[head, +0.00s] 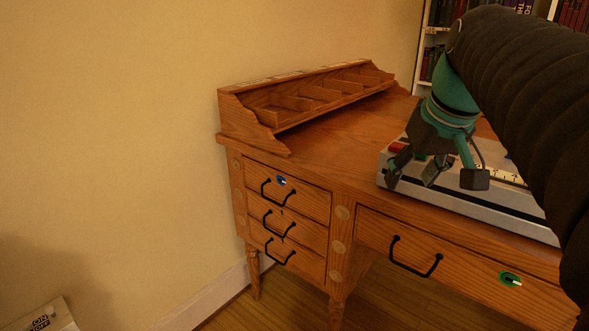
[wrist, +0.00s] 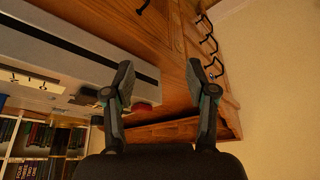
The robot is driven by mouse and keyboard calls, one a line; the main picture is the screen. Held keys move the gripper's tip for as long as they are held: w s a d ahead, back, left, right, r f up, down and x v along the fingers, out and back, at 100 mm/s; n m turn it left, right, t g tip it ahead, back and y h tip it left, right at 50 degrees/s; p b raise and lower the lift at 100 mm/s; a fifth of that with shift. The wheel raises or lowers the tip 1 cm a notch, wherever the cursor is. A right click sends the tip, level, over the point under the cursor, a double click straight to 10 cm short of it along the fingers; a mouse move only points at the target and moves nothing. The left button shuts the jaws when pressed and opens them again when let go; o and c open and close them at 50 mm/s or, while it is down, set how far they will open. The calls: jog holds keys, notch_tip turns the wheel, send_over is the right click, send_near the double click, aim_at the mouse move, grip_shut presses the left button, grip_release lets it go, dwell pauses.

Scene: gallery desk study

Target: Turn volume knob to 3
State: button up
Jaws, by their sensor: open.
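A light grey device (head: 465,207) lies on the right part of the desk. It also shows in the wrist view (wrist: 62,58), upper left, with a dark stripe along its side. A red part (head: 398,148) is at its left end, and a pale scale with marks (head: 512,177) is further right. My gripper (head: 433,176) is open above the device's left part, hiding much of its top.
The wooden desk (head: 345,160) has a raised compartment shelf (head: 310,97) along its back and black-handled drawers (head: 290,190) in front. The desktop left of the device is clear. A bookshelf (wrist: 40,140) stands behind. A plain wall is at left.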

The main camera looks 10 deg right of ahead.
jog(key=s+a+f, duration=0.2)
jog(key=a+f, duration=0.2)
jog(key=f, duration=0.1)
jog(key=shift+s+a+f, duration=0.15)
jog(key=shift+s+f, duration=0.05)
jog(key=shift+f, duration=0.2)
jog(key=s+a+f, duration=0.3)
jog(key=f, duration=0.3)
jog(key=s+a+f+t, duration=0.1)
jog(key=s+a+f, duration=0.2)
jog(key=f, duration=0.4)
jog(key=shift+s+a, duration=0.3)
jog(key=shift+s, duration=0.1)
dwell(0.3)
